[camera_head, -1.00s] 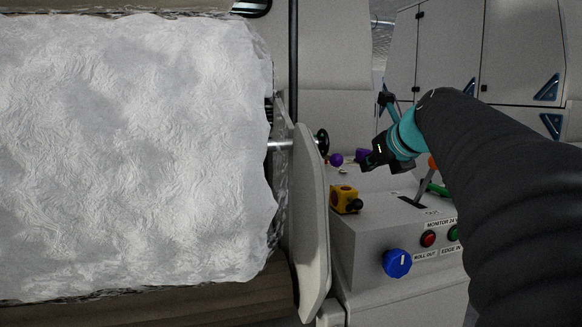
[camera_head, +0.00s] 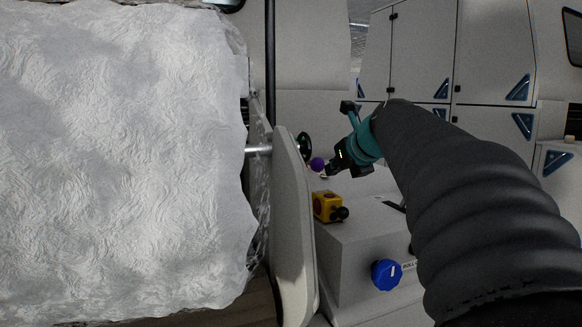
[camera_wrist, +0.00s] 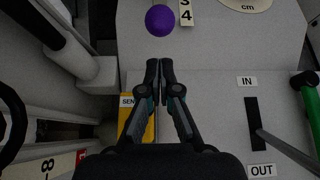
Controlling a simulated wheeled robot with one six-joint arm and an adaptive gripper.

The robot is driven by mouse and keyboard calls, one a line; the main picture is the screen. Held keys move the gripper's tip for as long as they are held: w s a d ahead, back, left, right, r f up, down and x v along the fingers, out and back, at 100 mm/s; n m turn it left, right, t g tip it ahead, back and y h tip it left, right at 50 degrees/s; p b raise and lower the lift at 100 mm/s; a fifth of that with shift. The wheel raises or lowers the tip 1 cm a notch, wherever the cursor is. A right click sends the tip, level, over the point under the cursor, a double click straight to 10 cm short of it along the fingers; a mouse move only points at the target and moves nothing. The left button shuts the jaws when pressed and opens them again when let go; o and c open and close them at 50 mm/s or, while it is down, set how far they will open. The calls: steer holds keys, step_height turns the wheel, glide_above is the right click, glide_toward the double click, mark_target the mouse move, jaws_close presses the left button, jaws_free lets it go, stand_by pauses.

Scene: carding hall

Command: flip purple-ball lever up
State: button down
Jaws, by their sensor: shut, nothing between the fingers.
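A purple ball (camera_head: 317,163) shows just left of my gripper (camera_head: 331,172) in the head view, beyond the control box. A purple ball also shows at the top of the wrist view (camera_wrist: 160,20), ahead of my fingertips (camera_wrist: 163,64) with a visible gap in the picture. I cannot tell whether both views show the same ball. The ball's lever shaft is not clear in either view. My gripper is shut, its two fingers together with nothing between them. In the head view my arm hides the right part of the control box.
A yellow block (camera_head: 325,206) with a black knob sits on the grey control box (camera_head: 345,240), with a blue knob (camera_head: 386,274) on its front. The wrist view shows an IN/OUT slot lever (camera_wrist: 280,145) and green handle (camera_wrist: 304,98) at right. A white fibre roll (camera_head: 110,160) fills the left.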

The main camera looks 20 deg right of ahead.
steer(key=x, duration=0.6)
steer(key=shift+w+f, duration=0.1)
steer(key=shift+w, duration=0.2)
